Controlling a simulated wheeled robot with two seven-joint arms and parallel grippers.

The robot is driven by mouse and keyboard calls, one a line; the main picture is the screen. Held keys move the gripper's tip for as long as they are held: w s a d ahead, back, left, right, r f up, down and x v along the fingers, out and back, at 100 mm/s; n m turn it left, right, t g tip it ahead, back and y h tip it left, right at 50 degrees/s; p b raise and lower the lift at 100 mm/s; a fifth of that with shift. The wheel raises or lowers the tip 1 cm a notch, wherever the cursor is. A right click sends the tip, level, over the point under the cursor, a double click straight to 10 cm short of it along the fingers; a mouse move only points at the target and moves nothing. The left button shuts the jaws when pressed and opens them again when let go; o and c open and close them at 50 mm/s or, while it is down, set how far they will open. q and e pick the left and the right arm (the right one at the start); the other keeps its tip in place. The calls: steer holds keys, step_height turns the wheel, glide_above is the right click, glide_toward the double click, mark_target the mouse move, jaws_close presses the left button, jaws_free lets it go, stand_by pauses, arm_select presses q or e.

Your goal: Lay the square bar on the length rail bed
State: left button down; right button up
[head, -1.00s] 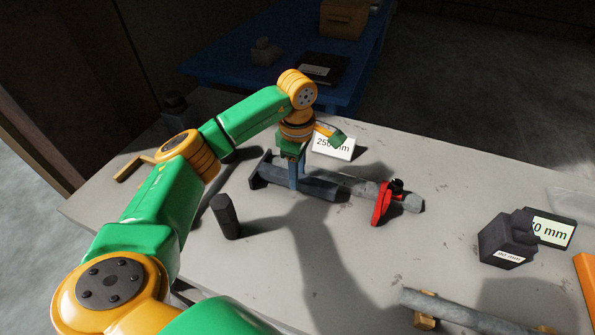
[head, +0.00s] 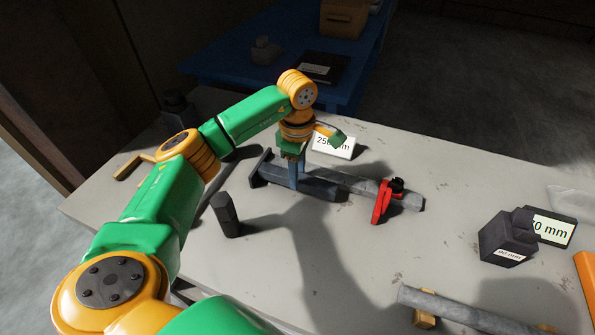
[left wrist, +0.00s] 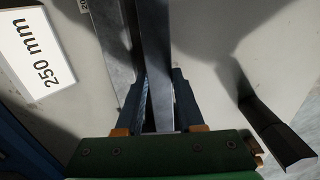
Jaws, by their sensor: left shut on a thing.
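My left gripper (head: 296,176) is shut on the square bar (head: 322,188), a dark grey straight bar. In the left wrist view the bar (left wrist: 154,55) runs between the two blue-grey fingers (left wrist: 158,100). The length rail bed (head: 352,181) is a long grey rail with an upright end plate at its left end and a red clamp (head: 382,202) across its right part. The bar lies along the near side of the rail, close to it. I cannot tell whether it touches the bed. The rail (left wrist: 108,40) also shows left of the bar in the wrist view. My right gripper is not in view.
A 250 mm sign (head: 333,146) stands behind the rail. A dark faceted post (head: 227,215) stands in front, left of the bar. A dark block (head: 507,240) and another sign are at the right. A round bar (head: 470,311) rests on wooden blocks at the front. The table middle is clear.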

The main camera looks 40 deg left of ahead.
arm_select(q)
steer(key=shift+f+b, duration=0.4)
steer(key=shift+f, duration=0.2)
stand_by(1.1)
steer(key=shift+c, duration=2.2)
jaws_free()
steer(key=shift+s+d+r, duration=0.1)
steer(key=shift+s+r, duration=0.05)
steer(key=shift+s, duration=0.05)
steer(key=shift+w+r+p, duration=0.1)
steer(key=shift+r+p, duration=0.6)
step_height(320, 180, up, 4)
steer(key=p, duration=0.4)
steer(key=shift+r, duration=0.25)
